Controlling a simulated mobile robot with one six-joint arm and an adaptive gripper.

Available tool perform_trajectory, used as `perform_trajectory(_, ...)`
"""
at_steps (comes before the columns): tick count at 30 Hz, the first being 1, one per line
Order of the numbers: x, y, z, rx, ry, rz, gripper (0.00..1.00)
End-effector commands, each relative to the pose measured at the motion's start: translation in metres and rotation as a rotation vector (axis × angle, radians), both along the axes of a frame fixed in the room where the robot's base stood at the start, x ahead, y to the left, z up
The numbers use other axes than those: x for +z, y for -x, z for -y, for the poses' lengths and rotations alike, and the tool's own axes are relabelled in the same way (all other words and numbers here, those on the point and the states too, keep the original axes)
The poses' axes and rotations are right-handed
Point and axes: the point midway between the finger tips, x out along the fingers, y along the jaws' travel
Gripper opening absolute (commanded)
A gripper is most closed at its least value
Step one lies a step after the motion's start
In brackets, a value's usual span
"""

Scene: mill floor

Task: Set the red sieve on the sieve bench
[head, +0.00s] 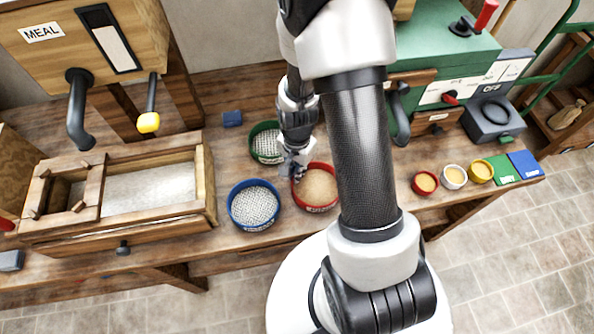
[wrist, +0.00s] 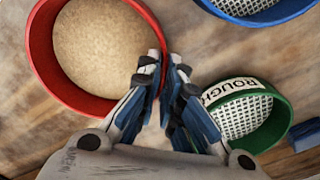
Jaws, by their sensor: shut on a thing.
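The red sieve (head: 317,208) is a round red-rimmed pan with a tan, fine-grained face. It stands level on or just above the wooden bench (head: 230,165); I cannot tell if it touches. In the wrist view the red sieve (wrist: 42,52) fills the upper left. My gripper (head: 296,168) points down at the sieve's left rim in the head view. In the wrist view my gripper (wrist: 164,68) is shut on the near stretch of that rim, and its fingers hide part of it.
A blue sieve (head: 253,223) and a green sieve (head: 259,155) stand close by on the left. The wooden trough (head: 205,185) is further left. Small cups (head: 425,190) and the green machine (head: 440,50) are on the right. Bare wood lies between the red sieve and the cups.

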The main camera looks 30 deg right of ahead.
Motion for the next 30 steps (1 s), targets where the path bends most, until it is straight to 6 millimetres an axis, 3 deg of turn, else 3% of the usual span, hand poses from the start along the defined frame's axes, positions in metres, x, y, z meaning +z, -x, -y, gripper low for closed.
perform_trajectory(8,-0.002,-0.001,0.000,0.001,0.000,0.001,0.00)
perform_trajectory(9,-0.001,-0.001,0.000,0.001,0.000,0.001,0.08)
perform_trajectory(17,-0.001,-0.001,0.000,0.001,0.000,0.001,0.25)
perform_trajectory(26,0.000,-0.001,0.000,0.001,0.000,0.001,0.26)
perform_trajectory(30,0.009,-0.001,0.000,0.001,0.001,0.003,0.26)
